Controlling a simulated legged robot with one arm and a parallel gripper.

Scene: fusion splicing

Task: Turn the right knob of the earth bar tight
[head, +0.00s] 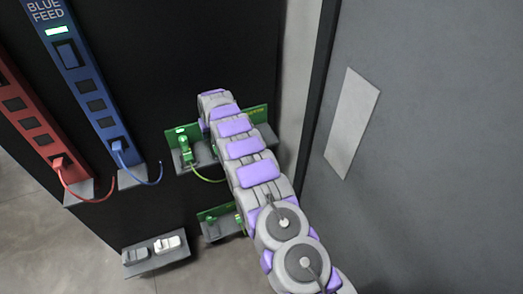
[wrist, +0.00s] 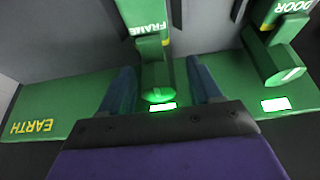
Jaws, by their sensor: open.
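The green earth bar (head: 260,116) is on the dark panel in the head view, partly behind my arm. In the wrist view the bar (wrist: 62,100) is marked EARTH and carries two green knobs. The knob marked FRAME (wrist: 156,84) stands between the two fingers of my gripper (wrist: 160,72). My gripper is open, one finger on each side of that knob; I cannot tell whether either touches it. The knob marked DOOR (wrist: 277,62) is to the right, outside the fingers. In the head view my arm hides the FRAME knob and my fingers.
A lit green window (wrist: 162,106) is by the FRAME knob, another (wrist: 276,104) by the DOOR knob. Left in the head view are a blue feed strip (head: 85,85) and a red strip (head: 28,120) with cables. A lower shelf (head: 157,262) holds small blocks. A grey door (head: 440,130) is right.

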